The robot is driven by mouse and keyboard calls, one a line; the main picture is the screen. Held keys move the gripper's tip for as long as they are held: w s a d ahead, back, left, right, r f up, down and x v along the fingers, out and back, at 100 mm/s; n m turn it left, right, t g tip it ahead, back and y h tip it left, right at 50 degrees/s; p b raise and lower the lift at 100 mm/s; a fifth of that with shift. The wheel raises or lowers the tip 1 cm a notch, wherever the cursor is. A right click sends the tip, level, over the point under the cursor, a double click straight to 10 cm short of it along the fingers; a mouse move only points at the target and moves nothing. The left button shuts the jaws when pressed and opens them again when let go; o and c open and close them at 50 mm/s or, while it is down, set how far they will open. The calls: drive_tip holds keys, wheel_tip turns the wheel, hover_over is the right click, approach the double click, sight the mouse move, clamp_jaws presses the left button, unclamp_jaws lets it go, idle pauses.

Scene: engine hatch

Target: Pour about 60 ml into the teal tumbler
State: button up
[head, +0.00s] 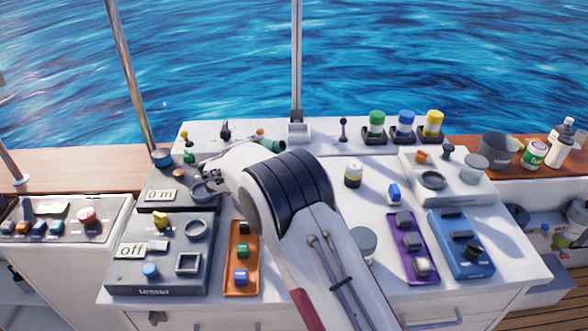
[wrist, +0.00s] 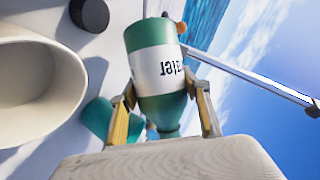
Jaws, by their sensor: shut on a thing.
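My gripper (wrist: 163,112) is shut on a green bottle (wrist: 157,60) with a white label, one finger on each side. The label's lettering is upside down in the wrist view, and the bottle lies well over from upright. Its narrow neck points towards the bottom of that view. A teal rounded thing, probably the teal tumbler (wrist: 98,117), shows to the left of the bottle, partly hidden by a finger. I cannot see any liquid stream or level. In the head view my gripper (head: 211,178) is over the left part of the console, and my arm hides most of what it holds.
A large pale open-mouthed vessel (wrist: 38,90) is close at the left in the wrist view. Grey switch panels (head: 125,282), an orange tray (head: 234,285), a purple tray (head: 399,226) and a blue tray (head: 478,262) crowd the console. Colour-topped jars (head: 403,123) stand at the back.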

sight(264, 142)
drive_tip(key=shift+s+d+r+n+g+h, duration=0.1)
drive_tip(key=shift+d+r+n+g+h, duration=0.2)
drive_tip(key=shift+r, duration=0.35)
drive_tip(key=shift+s+r+n+g+h, duration=0.1)
drive_tip(key=shift+r+n+h, duration=0.2)
drive_tip(key=shift+r+n, duration=0.25)
drive_tip(key=shift+s+d+r+n+g+h, duration=0.1)
drive_tip(key=shift+d+r+n+g+h, duration=0.15)
drive_tip(key=shift+r, duration=0.5)
drive_tip(key=shift+w+a+f+n+g+h+b, duration=0.15)
drive_tip(key=shift+a+f+n+g+h+b, duration=0.15)
drive_tip(key=shift+f+n+h+b, duration=0.35)
drive_tip(key=shift+w+a+f+n+g+h, duration=0.1)
drive_tip(key=shift+f+n+g+h, duration=0.1)
drive_tip(key=shift+f+n+h, duration=0.45)
drive_tip(key=shift+w+a+f+n+g+h, duration=0.15)
drive_tip(key=shift+f+n, duration=0.15)
drive_tip(key=shift+f, duration=0.6)
drive_tip(key=shift+r, duration=0.15)
drive_tip(key=shift+d+r+n+h+b, duration=0.1)
drive_tip(key=shift+r+n+h+b, duration=0.25)
drive_tip(key=shift+r+n, duration=0.3)
